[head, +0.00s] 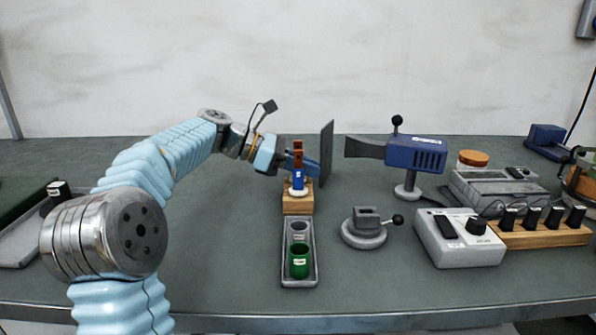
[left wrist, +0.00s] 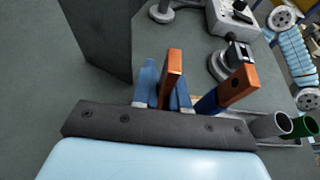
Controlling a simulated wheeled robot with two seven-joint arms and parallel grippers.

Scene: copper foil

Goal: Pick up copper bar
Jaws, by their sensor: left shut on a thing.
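My left gripper (head: 308,165) is at the table's middle, behind the wooden block. It also shows in the left wrist view (left wrist: 164,88), where its blue fingers are shut on a copper bar (left wrist: 172,68) that sticks up between them. A second copper piece (left wrist: 240,88) with a hole stands beside it in a blue holder. In the head view this copper piece (head: 298,158) stands upright in the blue holder (head: 298,180) on the wooden block (head: 298,203). The held bar is hard to tell apart there. My right gripper is out of view.
A dark upright plate (head: 326,153) stands close right of the gripper. A grey tray (head: 300,279) with grey and green cups (head: 300,262) lies in front of the block. A blue heat tool (head: 415,153), a round clamp (head: 366,228) and a control box (head: 459,238) stand to the right.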

